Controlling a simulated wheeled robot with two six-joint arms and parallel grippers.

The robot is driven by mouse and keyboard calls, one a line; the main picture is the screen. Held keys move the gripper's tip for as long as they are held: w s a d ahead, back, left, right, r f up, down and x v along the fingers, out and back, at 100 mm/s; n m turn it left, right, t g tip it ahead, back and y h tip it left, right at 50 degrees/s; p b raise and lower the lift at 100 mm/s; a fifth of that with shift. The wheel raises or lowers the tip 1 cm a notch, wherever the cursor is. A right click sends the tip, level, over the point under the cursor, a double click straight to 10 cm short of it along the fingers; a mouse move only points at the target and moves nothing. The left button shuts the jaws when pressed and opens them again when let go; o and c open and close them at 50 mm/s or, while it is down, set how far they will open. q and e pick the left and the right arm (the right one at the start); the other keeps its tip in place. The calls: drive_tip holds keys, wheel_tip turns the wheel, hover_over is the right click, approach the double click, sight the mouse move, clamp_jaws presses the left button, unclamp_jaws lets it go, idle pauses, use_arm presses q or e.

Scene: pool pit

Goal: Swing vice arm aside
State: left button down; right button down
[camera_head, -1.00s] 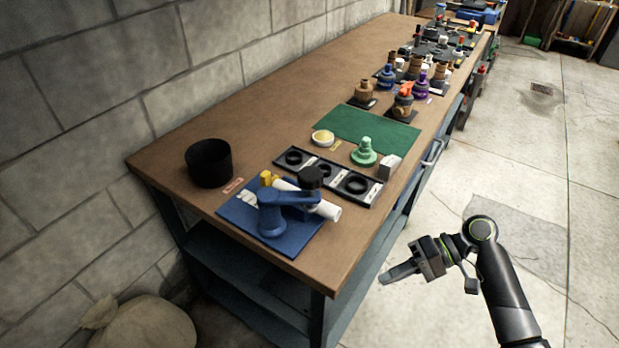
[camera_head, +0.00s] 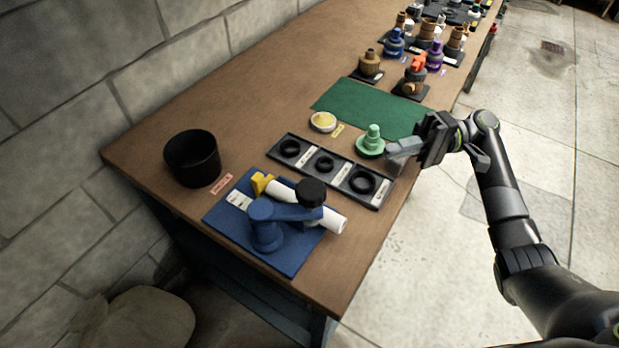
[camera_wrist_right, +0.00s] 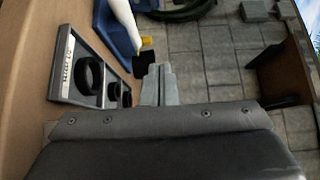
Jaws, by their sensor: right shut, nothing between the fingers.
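The blue vice arm (camera_head: 289,212) lies across a white pipe (camera_head: 318,216) on a blue mat (camera_head: 296,257) at the near end of the bench. A black knob (camera_head: 311,192) tops the arm's right end, and a yellow piece (camera_head: 262,184) is at the pipe's left end. My right gripper (camera_head: 393,150) is shut and empty, up and to the right of the vice, beside the green fitting. The right wrist view shows its closed fingers (camera_wrist_right: 159,84), with the white pipe (camera_wrist_right: 124,20) beyond. My left gripper is not in view.
A black tray (camera_head: 376,200) with black rings lies between the vice and a green mat (camera_head: 350,105). A green stepped fitting (camera_head: 371,142) and a yellow-filled bowl (camera_head: 323,121) stand nearby. A black bin (camera_head: 192,158) stands left. Several fittings stand farther back.

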sight(286, 211)
drive_tip(key=p+x, duration=0.4)
drive_tip(key=x, duration=1.4)
drive_tip(key=shift+w+r+p, duration=0.1)
drive_tip(key=shift+w+p, duration=0.05)
drive_tip(key=shift+p, duration=0.2)
drive_tip(key=s+p, duration=0.1)
drive_tip(key=s, duration=0.2)
drive_tip(key=shift+d, duration=0.1)
drive_tip(key=shift+s+p, duration=0.35)
drive_tip(key=shift+s, duration=0.15)
